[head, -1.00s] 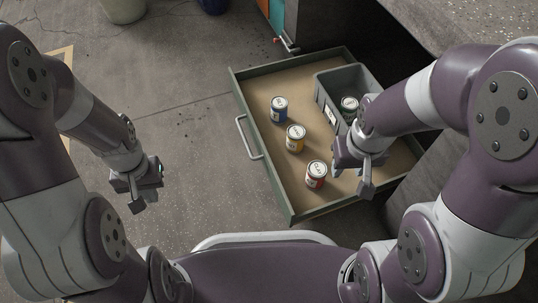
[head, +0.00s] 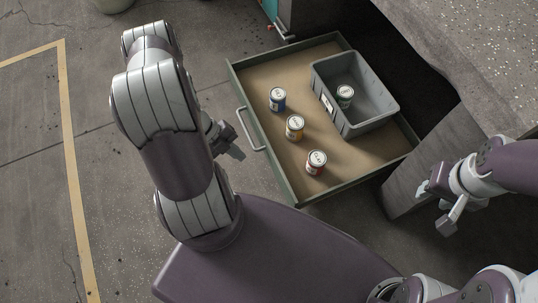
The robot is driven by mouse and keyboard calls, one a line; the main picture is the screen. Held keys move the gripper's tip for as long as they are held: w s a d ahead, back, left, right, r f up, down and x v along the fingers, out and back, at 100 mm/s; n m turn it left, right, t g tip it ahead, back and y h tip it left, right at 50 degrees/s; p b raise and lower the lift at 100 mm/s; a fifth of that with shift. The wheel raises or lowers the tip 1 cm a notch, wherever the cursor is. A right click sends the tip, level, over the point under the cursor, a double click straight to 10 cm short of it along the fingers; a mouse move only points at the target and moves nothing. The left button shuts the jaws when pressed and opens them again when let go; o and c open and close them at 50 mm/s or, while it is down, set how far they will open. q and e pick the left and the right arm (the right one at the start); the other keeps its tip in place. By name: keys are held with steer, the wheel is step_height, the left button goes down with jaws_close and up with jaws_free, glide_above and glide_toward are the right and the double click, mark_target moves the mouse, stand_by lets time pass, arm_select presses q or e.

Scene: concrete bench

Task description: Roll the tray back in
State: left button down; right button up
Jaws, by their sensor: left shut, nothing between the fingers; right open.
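The tray is a green-edged drawer (head: 282,172) with a tan floor, pulled out from under the bench. A pale bar handle (head: 250,130) runs along its left front face. My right gripper (head: 437,208) is open and empty, right of the drawer.
The speckled concrete bench top (head: 480,60) overhangs at the upper right, with a grey side panel (head: 425,165) below it. A teal and orange cabinet edge (head: 277,15) stands behind the drawer.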

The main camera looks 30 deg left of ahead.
arm_select(q)
steer(key=w+d+f+b, duration=0.1)
steer(key=d+f+b, duration=0.1)
steer(key=w+d+f+b, duration=0.2)
steer(key=d+f+b, duration=0.1)
steer(key=w+d+f+b, duration=0.1)
steer(key=d+f+b, duration=0.1)
steer(key=d+b, duration=0.1)
steer(key=shift+w+f, duration=0.2)
steer(key=shift+f, duration=0.15)
arm_select(e)
step_height(320, 180, down, 9)
